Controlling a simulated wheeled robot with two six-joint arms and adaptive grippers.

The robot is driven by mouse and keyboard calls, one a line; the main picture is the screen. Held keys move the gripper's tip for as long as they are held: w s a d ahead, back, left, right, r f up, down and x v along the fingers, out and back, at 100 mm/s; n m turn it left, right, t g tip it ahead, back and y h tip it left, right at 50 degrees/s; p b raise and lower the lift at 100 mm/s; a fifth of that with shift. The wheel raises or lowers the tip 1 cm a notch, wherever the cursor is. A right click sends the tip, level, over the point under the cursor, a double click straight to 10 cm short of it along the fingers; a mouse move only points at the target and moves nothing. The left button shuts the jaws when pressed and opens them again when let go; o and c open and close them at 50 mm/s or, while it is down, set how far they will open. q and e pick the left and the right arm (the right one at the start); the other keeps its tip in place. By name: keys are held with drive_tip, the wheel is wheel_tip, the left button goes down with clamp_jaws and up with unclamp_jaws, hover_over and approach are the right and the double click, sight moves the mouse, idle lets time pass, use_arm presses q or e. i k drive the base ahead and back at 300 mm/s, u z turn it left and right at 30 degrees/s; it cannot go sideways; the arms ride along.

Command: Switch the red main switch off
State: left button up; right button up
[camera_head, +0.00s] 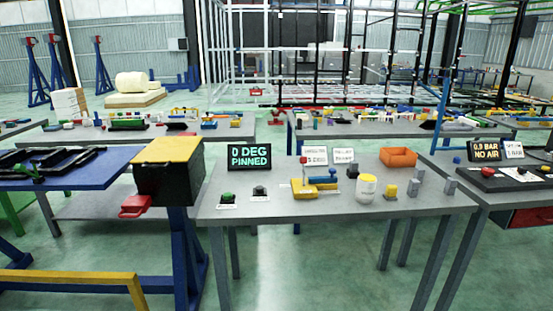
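No part clearly labelled as a main switch shows. A red, flat handle-like part (136,206) sticks out low at the left of a black box with a yellow top (168,165). A small red knob (303,160) tops a lever on a yellow and blue device on the middle table. A red part (488,171) sits on the black panel at the right. I cannot tell which of these is the red main switch, nor its position. Neither of my grippers is in view.
The grey middle table (260,208) holds a "0 DEG PINNED" display (250,157), green and black buttons, a white tub (366,187) and an orange bin (398,157). A "0.9 BAR NO AIR" display (486,151) stands right.

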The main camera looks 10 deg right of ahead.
sight(303, 160)
drive_tip(key=u, duration=0.55)
drive_tip(key=i, duration=0.65)
drive_tip(key=z, duration=1.25)
